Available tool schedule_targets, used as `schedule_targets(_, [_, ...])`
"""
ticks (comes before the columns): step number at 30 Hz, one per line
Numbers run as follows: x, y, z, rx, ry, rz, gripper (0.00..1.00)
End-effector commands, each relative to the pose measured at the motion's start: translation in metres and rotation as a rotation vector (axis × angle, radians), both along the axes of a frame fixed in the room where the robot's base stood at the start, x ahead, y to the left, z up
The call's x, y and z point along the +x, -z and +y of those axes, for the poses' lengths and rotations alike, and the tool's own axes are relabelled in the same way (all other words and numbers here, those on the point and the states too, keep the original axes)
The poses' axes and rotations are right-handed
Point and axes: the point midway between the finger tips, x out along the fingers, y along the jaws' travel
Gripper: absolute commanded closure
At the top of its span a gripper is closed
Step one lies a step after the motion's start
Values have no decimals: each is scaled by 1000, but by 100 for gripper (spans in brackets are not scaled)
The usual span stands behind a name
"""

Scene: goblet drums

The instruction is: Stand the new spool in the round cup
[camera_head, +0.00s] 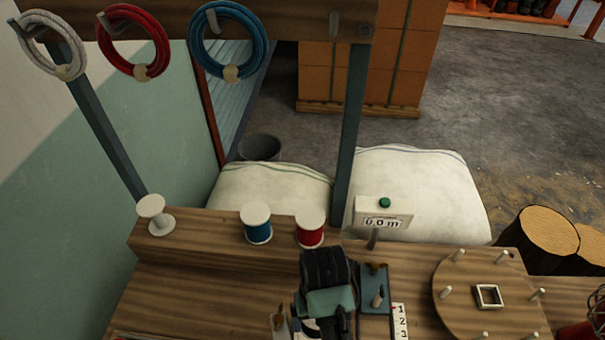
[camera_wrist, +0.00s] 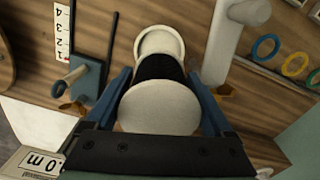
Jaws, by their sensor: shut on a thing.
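A spool with white flanges and a dark winding (camera_wrist: 160,68) is between the blue fingers of my gripper (camera_wrist: 160,74) in the wrist view. The fingers press on its sides at the winding. One white flange faces the wrist camera and the other lies beyond it, over the wooden bench. I cannot tell whether the far flange touches anything. In the head view my gripper (camera_head: 322,318) is over the front of the bench, and my wrist mostly hides the spool. I cannot make out a round cup in either view.
A white spool (camera_head: 154,214), a blue spool (camera_head: 258,228) and a red spool (camera_head: 310,233) stand on the raised ledge. A meter box (camera_head: 383,214), a blue bracket (camera_head: 374,293) and a pegged round board (camera_head: 462,300) are to the right. A white post (camera_wrist: 222,45) stands close beside the held spool.

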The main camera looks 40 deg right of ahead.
Motion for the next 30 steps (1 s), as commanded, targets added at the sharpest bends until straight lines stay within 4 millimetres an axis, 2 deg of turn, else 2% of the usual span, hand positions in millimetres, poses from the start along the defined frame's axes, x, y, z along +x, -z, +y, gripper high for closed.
schedule_targets(6, [-1,39,1,3,1,3,79])
schedule_targets(11, [-1,54,0,2,0,1,79])
schedule_targets(18, [-1,87,0,1,0,2,79])
schedule_targets(30, [0,94,1,1,-1,-1,79])
